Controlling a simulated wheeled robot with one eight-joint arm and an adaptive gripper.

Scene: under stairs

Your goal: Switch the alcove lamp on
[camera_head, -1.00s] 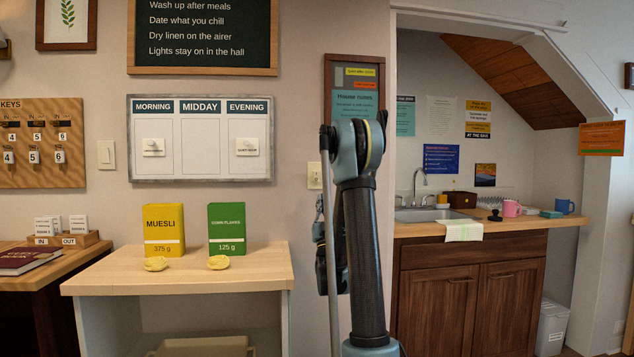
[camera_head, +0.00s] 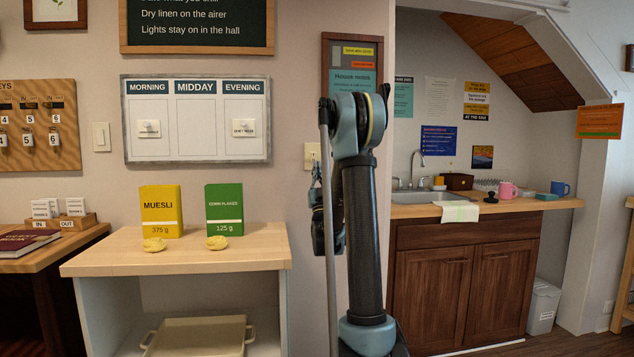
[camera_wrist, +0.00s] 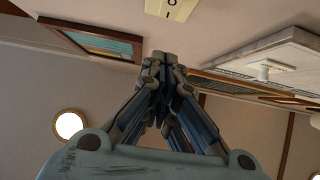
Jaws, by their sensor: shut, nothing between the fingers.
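A second light switch (camera_head: 102,137) is left of the whiteboard. No alcove lamp is visible.
A wooden-topped unit (camera_head: 180,262) with muesli and corn flakes boxes stands below. The sink alcove (camera_head: 480,210) is at the right. A round light (camera_wrist: 69,124) shows in the wrist view.

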